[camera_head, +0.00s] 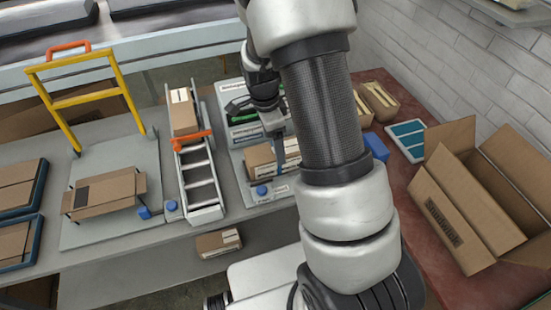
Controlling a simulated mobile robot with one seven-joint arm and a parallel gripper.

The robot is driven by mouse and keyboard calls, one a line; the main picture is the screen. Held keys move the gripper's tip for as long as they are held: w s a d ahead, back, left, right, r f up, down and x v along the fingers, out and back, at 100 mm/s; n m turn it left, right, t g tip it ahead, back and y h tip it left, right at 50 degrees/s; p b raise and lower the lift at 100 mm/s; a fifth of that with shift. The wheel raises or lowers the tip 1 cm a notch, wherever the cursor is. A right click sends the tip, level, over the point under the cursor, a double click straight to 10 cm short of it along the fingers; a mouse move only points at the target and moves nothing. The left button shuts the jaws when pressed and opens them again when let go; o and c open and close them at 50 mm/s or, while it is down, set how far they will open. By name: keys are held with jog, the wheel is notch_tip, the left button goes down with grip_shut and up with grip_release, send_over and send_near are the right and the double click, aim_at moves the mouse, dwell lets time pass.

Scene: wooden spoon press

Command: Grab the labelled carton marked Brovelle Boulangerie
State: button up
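My gripper (272,130) reaches down at the centre, partly hidden behind my arm. A grey finger stands close beside a brown carton (260,160) with a pale label strip, lying on a grey plate (268,190). I cannot tell whether they touch or how far the fingers are apart. Other labelled cartons show: one (182,112) at the top of the roller slide, and one (218,243) with a white label on the lower level in front. All label text is too small to read, so I cannot tell which is marked Brovelle Boulangerie.
A yellow frame (83,98) stands on a grey base with an open flat carton (105,192). The roller slide (199,180) is left of my gripper. Green and white items (245,130) lie behind it. A large open box (470,190) stands on the red surface at right.

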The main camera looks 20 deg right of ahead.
jog(key=f, duration=0.5)
jog(key=shift+d+f, duration=0.3)
jog(key=shift+c, duration=0.4)
jog(key=shift+r, duration=0.1)
jog(key=c, duration=1.4)
